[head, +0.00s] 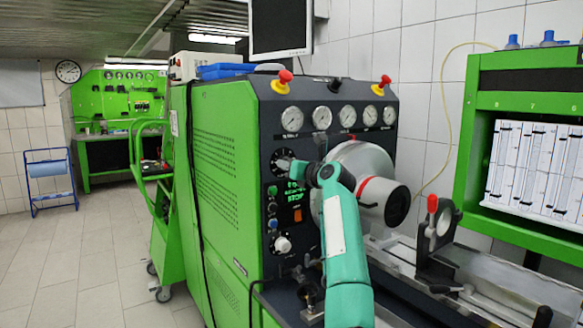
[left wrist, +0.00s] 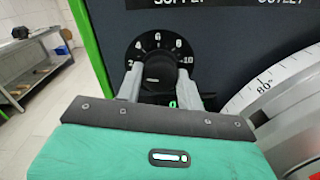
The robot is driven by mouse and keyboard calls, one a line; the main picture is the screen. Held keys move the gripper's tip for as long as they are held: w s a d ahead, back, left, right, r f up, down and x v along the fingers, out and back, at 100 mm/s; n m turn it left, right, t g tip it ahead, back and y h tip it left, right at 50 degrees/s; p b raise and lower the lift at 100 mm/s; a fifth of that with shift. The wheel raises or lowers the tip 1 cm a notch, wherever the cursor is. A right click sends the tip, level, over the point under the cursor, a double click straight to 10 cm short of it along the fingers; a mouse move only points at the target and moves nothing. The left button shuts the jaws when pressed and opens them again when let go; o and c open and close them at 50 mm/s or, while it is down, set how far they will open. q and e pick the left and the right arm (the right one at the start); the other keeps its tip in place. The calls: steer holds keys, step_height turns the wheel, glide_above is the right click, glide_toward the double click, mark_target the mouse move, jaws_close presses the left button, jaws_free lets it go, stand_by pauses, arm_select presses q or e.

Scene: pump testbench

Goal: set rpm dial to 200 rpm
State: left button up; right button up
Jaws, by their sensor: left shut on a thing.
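The round black dial (head: 281,158) with a white scale sits on the dark front panel of the green test bench. In the left wrist view, the dial (left wrist: 143,52) shows numbers around a black knob (left wrist: 158,72). My left gripper (left wrist: 158,77) is shut on this knob, one grey finger on each side of it. In the head view, the left gripper (head: 291,168) reaches the dial from the right and partly covers it. The knob's pointer is too small to read. A green display (head: 293,190) shows just below; its rpm value is not legible. My right gripper is not in view.
Several gauges (head: 322,117) line the panel above the dial. A large white wheel (head: 361,158) with a degree scale stands close to the right of my arm. A lower white knob (head: 282,244) sits on the panel. Clear tiled floor (head: 95,275) lies left of the bench.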

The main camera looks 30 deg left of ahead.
arm_select(q)
steer(key=shift+f, duration=0.25)
steer(key=o, duration=1)
steer(key=shift+r, duration=0.1)
steer(key=shift+b+v, duration=1.15)
steer(key=shift+v, duration=5.75)
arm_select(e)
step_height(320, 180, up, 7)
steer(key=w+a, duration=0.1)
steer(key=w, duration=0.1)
arm_select(q)
steer(key=shift+w, duration=0.15)
